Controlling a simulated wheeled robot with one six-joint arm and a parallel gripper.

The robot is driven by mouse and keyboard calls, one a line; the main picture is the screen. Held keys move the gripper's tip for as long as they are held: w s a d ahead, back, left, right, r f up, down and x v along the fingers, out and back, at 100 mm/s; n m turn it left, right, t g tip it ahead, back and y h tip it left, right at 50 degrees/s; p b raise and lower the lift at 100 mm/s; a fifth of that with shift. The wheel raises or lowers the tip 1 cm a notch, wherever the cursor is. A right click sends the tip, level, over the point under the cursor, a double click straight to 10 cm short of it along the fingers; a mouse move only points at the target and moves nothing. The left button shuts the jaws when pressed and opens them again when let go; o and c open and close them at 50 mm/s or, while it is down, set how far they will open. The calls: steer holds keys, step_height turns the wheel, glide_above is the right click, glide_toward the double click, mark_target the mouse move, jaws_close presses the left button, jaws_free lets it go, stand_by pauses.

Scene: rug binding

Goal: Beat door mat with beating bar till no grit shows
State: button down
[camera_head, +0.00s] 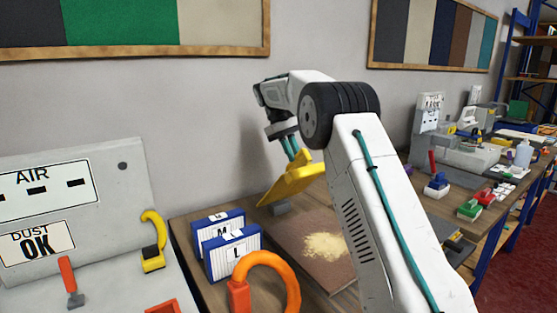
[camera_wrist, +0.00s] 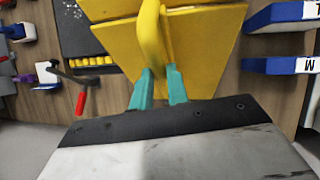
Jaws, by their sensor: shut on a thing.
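The door mat (camera_head: 300,238) lies flat on the wooden bench in the head view. A pale patch of grit (camera_head: 325,245) shows on its middle. The mat's right part is hidden behind my arm. My gripper (camera_head: 292,153) is shut on the yellow beating bar (camera_head: 293,185), which it holds tilted above the mat's far left side, apart from the grit. In the wrist view the teal fingers (camera_wrist: 158,90) clasp the yellow handle, and the bar's broad plate (camera_wrist: 205,50) hides what lies below it.
Blue-and-white lettered boxes (camera_head: 232,255) stand left of the mat. An orange hooked tool (camera_head: 265,275) is in front of them. A grey panel (camera_head: 100,190) reading "AIR" and "DUST OK" stands at left. Other tools and machines (camera_head: 465,150) crowd the bench at right.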

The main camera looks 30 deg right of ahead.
steer(key=shift+w+d+r, duration=0.15)
steer(key=shift+w+r, duration=0.1)
steer(key=shift+w, duration=0.15)
steer(key=c, duration=1.4)
jaws_free()
steer(key=shift+o, duration=0.2)
steer(key=shift+r, duration=1.45)
steer(key=shift+s+r, duration=0.1)
steer(key=shift+r, duration=0.25)
steer(key=s+a, duration=0.2)
steer(key=s, duration=0.5)
steer(key=s+a+r, duration=0.1)
steer(key=s, duration=0.7)
steer(key=shift+s+a+r, duration=0.15)
steer(key=shift+s+a, duration=0.05)
steer(key=shift+a, duration=0.15)
